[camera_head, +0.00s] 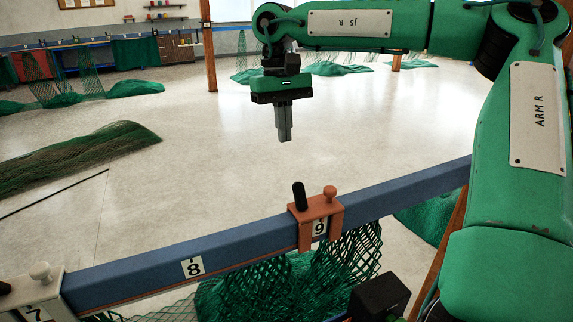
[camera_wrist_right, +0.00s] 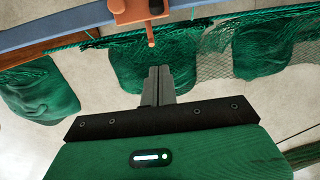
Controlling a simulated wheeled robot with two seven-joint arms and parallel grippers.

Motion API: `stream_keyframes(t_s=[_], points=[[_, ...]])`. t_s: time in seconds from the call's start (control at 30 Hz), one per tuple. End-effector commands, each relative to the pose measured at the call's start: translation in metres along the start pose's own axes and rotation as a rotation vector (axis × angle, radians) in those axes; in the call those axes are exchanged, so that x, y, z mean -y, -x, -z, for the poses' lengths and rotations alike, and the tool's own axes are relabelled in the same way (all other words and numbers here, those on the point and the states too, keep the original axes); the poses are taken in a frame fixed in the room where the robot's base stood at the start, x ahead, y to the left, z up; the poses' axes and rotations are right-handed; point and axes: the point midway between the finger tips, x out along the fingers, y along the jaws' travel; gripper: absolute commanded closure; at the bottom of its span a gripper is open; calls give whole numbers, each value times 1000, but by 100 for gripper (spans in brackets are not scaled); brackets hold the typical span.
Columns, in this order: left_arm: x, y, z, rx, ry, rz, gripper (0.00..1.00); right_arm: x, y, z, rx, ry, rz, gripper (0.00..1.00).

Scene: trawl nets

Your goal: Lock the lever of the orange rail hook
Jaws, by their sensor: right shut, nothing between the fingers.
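The orange rail hook (camera_head: 318,208) sits over the blue rail (camera_head: 240,240) at the number 9 plate. Its black lever (camera_head: 299,196) stands up at the hook's left end, tilted slightly left. An orange knob (camera_head: 330,193) stands at its right end. The hook also shows at the top edge of the right wrist view (camera_wrist_right: 134,12), partly cut off. My right gripper (camera_head: 285,138) is shut and empty, pointing down above the floor, beyond the rail and apart from the hook. Its closed fingers also show in the right wrist view (camera_wrist_right: 158,72). My left gripper is not in view.
A pale hook (camera_head: 32,290) sits on the rail at number 7, lower left. Green netting (camera_head: 290,285) hangs below the rail. A dark block (camera_head: 380,297) is at the lower right. The floor beyond the rail is mostly open, with a net heap (camera_head: 80,155) at left.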

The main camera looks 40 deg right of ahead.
Motion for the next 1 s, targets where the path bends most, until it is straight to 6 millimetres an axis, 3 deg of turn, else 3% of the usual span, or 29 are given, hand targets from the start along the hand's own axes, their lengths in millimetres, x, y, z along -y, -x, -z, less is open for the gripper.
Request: stream_keyframes(t_s=[0.2,0.43,0.57,0.9,0.93,1.0], points=[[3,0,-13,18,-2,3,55,0,0,0,0,0,0,100],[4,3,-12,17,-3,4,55,0,-7,0,1,0,0,100],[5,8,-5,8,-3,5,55,0,-25,-1,3,0,1,100],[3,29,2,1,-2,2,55,0,-97,-1,5,0,0,100],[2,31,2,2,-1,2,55,0,-101,-2,5,0,1,100],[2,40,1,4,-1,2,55,0,-90,-15,-2,2,3,100]])
